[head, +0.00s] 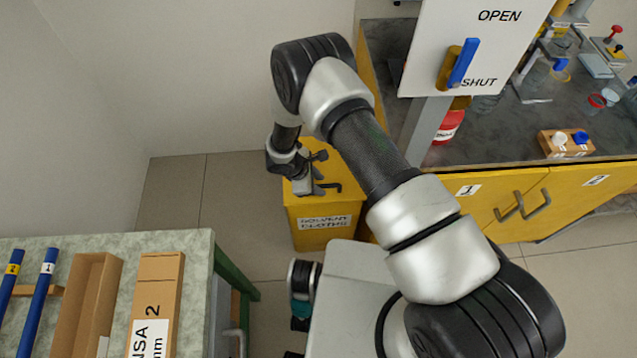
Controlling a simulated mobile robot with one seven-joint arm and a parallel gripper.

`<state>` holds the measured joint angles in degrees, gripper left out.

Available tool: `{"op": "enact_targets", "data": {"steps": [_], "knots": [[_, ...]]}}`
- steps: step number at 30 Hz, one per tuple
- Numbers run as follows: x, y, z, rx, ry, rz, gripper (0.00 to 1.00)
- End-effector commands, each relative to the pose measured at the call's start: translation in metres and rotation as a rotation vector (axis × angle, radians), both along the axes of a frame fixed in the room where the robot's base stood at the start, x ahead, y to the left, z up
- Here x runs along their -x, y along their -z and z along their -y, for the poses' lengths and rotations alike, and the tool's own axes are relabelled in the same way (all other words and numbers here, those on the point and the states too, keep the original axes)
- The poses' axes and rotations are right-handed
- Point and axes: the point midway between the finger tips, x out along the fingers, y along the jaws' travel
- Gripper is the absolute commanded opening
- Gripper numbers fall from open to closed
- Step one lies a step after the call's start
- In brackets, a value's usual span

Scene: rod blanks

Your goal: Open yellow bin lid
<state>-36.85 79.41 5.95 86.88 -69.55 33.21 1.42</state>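The yellow bin (322,234) stands on the floor in the middle of the head view, with a white label reading "SOLVENT CLOTHS" on its front. Its yellow lid (345,199) lies flat on top and looks closed. A dark handle (332,186) shows near the lid's front edge. My gripper (317,183) is over the lid, just left of the handle. I cannot tell whether it touches the handle or how far apart its fingers are. My wrist and arm hide the back left part of the lid.
A yellow cabinet (509,200) with a dark worktop stands to the right, close to the bin. A white OPEN/SHUT panel (428,50) with a blue lever rises at its edge. A workbench (200,262) with cardboard boxes is at lower left. Floor (180,195) left of the bin is clear.

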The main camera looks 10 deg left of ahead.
Motion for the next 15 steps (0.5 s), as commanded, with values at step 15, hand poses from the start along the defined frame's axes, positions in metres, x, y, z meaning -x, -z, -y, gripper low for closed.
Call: {"op": "enact_targets", "data": {"steps": [15], "knots": [[-0.0008, 0.0018, 0.0006, -0.001, 0.000, 0.000, 0.00]]}}
